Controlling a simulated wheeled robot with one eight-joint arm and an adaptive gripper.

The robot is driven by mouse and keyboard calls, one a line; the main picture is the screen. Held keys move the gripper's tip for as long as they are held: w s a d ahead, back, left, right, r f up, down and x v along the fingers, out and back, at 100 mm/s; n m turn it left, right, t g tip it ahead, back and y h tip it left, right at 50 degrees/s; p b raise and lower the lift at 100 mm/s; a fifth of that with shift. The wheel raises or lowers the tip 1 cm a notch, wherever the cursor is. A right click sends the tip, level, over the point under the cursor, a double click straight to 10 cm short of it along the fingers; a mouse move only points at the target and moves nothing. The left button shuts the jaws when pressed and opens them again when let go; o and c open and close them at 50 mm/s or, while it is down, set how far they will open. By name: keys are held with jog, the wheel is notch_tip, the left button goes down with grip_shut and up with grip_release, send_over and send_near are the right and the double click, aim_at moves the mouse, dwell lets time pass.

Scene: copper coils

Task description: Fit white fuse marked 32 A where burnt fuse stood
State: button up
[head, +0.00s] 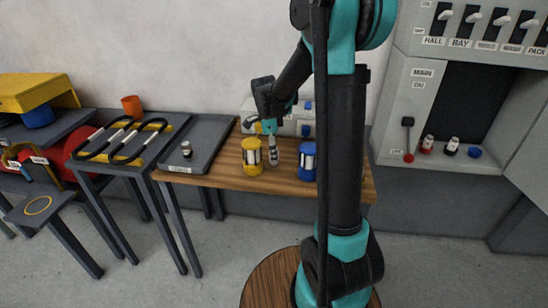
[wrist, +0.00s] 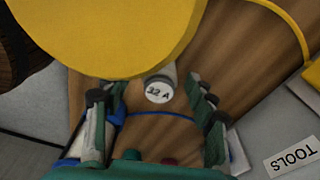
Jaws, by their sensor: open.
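The white fuse marked 32 A (wrist: 159,92) shows end-on in the wrist view, between the spread fingers of my gripper (wrist: 152,102) and beside a large yellow disc. My gripper (head: 272,158) is open above the wooden bench, just right of a yellow lantern-shaped holder (head: 252,157) in the head view. I cannot clearly pick out the fuse there. In the cabinet at right, a red holder (head: 427,145) and a black holder (head: 452,147) carry white-topped fuses. A blue holder (head: 475,152) beside them shows nothing standing in it.
A dark fuse-like piece (head: 187,150) stands in the grey tray (head: 220,140). A blue lantern-shaped holder (head: 306,162) stands on the bench, partly behind my arm. The open cabinet door (head: 535,150) stands at far right.

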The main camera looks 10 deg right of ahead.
jog(key=shift+f, duration=0.4)
jog(key=shift+c, duration=0.2)
grip_shut()
jog(key=shift+r, duration=0.15)
